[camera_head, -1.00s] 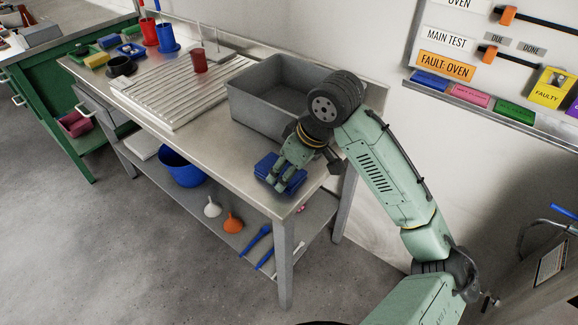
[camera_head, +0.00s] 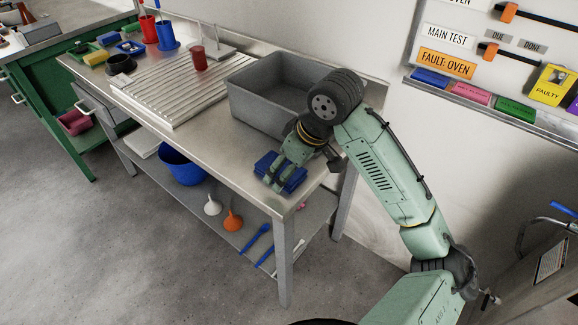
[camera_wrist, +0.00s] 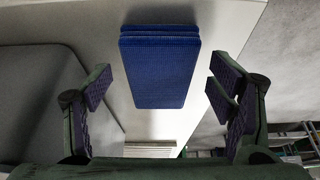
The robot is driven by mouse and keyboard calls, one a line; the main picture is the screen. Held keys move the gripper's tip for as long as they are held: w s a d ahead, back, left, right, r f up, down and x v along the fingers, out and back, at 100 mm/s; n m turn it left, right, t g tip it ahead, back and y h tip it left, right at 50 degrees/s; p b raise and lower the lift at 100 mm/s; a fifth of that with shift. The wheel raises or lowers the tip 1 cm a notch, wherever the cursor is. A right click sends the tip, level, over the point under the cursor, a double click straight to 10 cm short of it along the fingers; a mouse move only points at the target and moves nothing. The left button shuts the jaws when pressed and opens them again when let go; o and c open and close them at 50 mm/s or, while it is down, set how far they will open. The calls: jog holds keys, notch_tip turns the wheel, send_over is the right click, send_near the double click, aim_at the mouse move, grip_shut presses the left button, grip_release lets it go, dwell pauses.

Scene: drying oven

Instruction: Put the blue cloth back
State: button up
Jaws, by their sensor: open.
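The blue cloth (camera_head: 291,178) lies folded in layers on the steel bench top (camera_head: 235,141), near its front right end. My gripper (camera_head: 276,183) is low over the cloth in the head view and partly hides it. In the wrist view the cloth (camera_wrist: 160,68) shows between and beyond the two fingers of my gripper (camera_wrist: 164,97). The fingers stand wide apart with clear gaps on both sides of the cloth. My gripper is open and holds nothing.
A grey basin (camera_head: 255,105) stands behind my gripper on the bench. A ribbed draining board (camera_head: 165,88) with a red cup (camera_head: 198,57) is to its left. A label board (camera_head: 500,90) hangs at right.

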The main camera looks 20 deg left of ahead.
jog(key=b+v, duration=0.1)
jog(key=v, duration=1.1)
jog(key=shift+r, duration=0.15)
